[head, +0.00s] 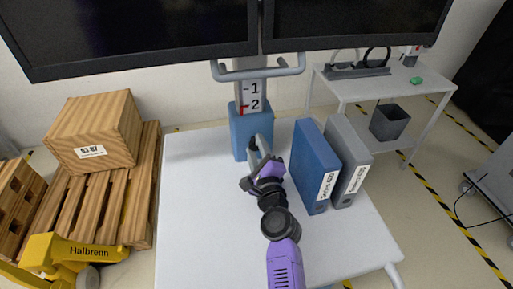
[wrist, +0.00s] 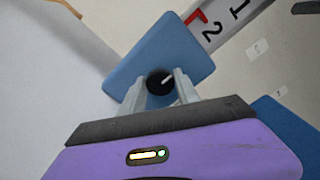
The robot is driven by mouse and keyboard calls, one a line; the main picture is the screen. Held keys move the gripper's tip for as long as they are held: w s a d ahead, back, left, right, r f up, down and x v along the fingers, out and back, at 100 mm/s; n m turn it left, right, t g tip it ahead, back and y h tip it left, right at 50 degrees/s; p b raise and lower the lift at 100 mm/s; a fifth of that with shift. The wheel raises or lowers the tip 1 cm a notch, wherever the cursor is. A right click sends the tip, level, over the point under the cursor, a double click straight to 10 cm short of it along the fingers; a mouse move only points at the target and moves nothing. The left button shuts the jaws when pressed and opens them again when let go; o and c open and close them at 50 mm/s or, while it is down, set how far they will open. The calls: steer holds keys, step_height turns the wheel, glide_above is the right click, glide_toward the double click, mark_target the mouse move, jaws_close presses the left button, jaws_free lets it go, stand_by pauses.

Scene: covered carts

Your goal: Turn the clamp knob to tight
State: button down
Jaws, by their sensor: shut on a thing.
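The clamp is a blue block (wrist: 158,58) at the foot of a column; it also shows in the head view (head: 240,142) at the back edge of the white cart. The clamp knob (wrist: 160,81) is a small dark round knob with a white pointer line on the block's face. The line points up and to the right in the wrist view. My gripper (wrist: 160,88) has its two grey fingers on either side of the knob, shut on it. In the head view, my gripper (head: 260,160) reaches the block's front and hides the knob.
Two binders, blue (head: 314,165) and grey (head: 347,155), stand upright just right of my arm. Two dark monitors (head: 130,35) hang above on the column, with a grey handle bar (head: 258,73) below them. The cart top (head: 190,210) is clear on the left.

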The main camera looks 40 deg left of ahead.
steer(key=shift+f, duration=0.1)
steer(key=c, duration=0.9)
jaws_free()
steer(key=shift+p+v, duration=0.95)
steer(key=shift+v, duration=3)
